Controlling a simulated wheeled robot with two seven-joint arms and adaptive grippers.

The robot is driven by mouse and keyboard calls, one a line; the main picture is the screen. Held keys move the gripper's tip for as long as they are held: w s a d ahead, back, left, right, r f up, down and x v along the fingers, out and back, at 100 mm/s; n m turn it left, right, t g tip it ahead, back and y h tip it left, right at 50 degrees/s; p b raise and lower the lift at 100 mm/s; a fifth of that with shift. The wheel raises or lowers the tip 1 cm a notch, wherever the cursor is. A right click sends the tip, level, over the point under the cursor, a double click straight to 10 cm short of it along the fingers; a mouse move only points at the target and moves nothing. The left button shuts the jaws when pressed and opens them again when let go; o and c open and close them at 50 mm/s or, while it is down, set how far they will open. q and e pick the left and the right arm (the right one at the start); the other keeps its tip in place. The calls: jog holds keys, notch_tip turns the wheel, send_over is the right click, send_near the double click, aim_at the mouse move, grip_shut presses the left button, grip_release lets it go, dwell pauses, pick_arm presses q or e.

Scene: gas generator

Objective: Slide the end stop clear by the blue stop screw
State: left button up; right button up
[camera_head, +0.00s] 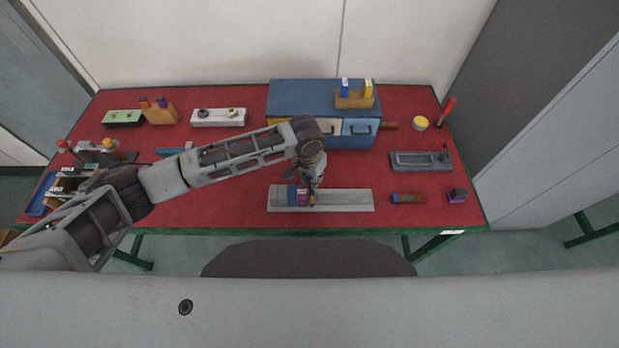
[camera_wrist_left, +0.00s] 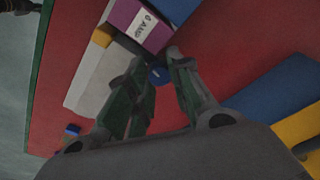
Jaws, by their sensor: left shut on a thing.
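A light grey rail (camera_head: 345,200) lies near the front edge of the red table; it also shows in the left wrist view (camera_wrist_left: 95,80). The purple block (camera_wrist_left: 138,22) carries a white label reading what looks like "6 AMP". My left gripper (camera_head: 313,190) is over the rail, shut on the blue stop screw (camera_wrist_left: 158,75), which is partly hidden between the fingers (camera_wrist_left: 154,64). My right gripper is not in view.
A blue drawer cabinet (camera_head: 300,95) stands behind the gripper. The rail's right part is bare.

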pick_arm(q)
jog(key=shift+d+p, duration=0.45)
jog(key=shift+d, duration=3.8)
jog(key=o, duration=0.9)
jog(key=shift+p, duration=0.3)
jog(key=shift+r+p, duration=2.85)
jog(key=shift+r, duration=0.7)
